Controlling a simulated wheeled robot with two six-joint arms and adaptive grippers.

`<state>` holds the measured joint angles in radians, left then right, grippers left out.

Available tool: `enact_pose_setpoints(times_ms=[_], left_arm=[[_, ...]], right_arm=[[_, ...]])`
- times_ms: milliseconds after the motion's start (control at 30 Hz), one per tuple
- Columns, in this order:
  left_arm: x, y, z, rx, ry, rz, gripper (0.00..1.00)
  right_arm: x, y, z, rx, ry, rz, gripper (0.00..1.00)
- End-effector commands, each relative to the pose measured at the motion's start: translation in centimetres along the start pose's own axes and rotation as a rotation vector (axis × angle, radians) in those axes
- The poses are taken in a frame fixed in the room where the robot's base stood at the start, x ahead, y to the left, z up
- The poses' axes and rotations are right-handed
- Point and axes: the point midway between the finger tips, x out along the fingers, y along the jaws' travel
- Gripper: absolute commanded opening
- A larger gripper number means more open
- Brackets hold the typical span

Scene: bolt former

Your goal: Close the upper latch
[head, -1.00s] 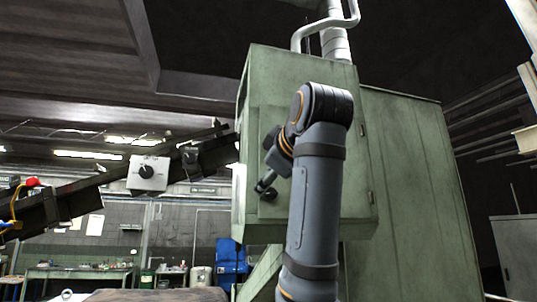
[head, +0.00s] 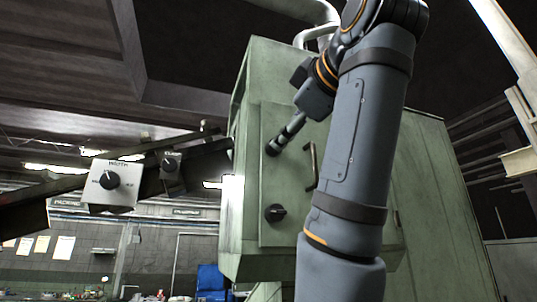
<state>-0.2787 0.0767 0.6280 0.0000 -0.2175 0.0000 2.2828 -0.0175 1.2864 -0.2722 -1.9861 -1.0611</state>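The green cabinet door (head: 254,187) faces me in the head view. It has a dark vertical handle (head: 311,165) at its middle and a black lower latch knob (head: 275,213) near its lower left. My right arm rises from the bottom right and bends back at the top toward the door. My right gripper (head: 280,143) points down and left at the door's upper left, where the upper latch is hidden or merges with the dark fingertips. I cannot tell whether the fingers touch it or are open or shut. My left gripper is out of view.
A sloping dark conveyor (head: 40,207) with a white dial box (head: 114,186) runs up to the cabinet from the left. Pipes (head: 316,37) rise above the cabinet. My arm hides part of the door's right side.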

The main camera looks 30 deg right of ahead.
Motion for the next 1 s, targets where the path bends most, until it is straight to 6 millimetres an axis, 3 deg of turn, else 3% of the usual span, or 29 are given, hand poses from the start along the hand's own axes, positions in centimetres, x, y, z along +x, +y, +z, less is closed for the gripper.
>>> enact_pose_setpoints(times_ms=[100, 200, 300, 367, 533, 600, 800, 1000], left_arm=[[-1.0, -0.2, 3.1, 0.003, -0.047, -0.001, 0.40], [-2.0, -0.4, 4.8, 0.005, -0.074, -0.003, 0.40], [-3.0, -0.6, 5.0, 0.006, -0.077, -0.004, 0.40], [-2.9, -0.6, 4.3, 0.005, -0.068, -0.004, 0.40], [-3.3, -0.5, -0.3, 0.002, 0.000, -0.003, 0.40], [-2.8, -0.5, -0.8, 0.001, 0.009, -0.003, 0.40], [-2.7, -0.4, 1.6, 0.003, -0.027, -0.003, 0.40], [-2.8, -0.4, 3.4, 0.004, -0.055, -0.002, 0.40]], right_arm=[[2.4, 0.1, 0.0, 0.000, -0.005, -0.004, 0.64], [5.3, 0.2, -0.1, -0.001, -0.006, -0.005, 0.64], [8.2, 0.3, -0.1, 0.000, -0.006, -0.005, 0.64], [7.9, 0.2, -0.1, 0.131, -0.001, 0.001, 0.64], [7.9, 0.1, -0.1, 0.497, -0.003, 0.000, 0.64], [7.8, -0.1, 0.1, 0.628, -0.002, 0.000, 0.64], [7.8, -0.1, 0.1, 0.885, -0.002, 0.000, 0.64], [7.8, 0.0, 0.1, 0.962, -0.002, 0.000, 0.64]])
